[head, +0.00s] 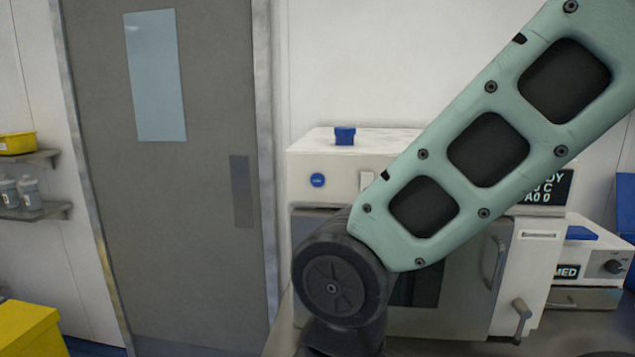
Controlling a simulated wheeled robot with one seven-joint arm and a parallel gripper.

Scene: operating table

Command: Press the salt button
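A white machine (310,158) stands at the centre, partly behind my arm. A round blue button (317,180) is on the upper left of its front face; any writing on it is too small to read. A blue block-like piece (345,136) sits on top of the machine. I cannot tell from any label which of these, if either, is the salt button. My green arm link crosses the front of the machine, and its dark joint covers the lower left. My gripper is out of view.
A dark display (548,189) with partly hidden white text is on the machine's right. Below are a door handle (494,262) and a lever (521,315). A smaller unit with a knob (613,267) stands right. A grey door (215,90) and shelves are left.

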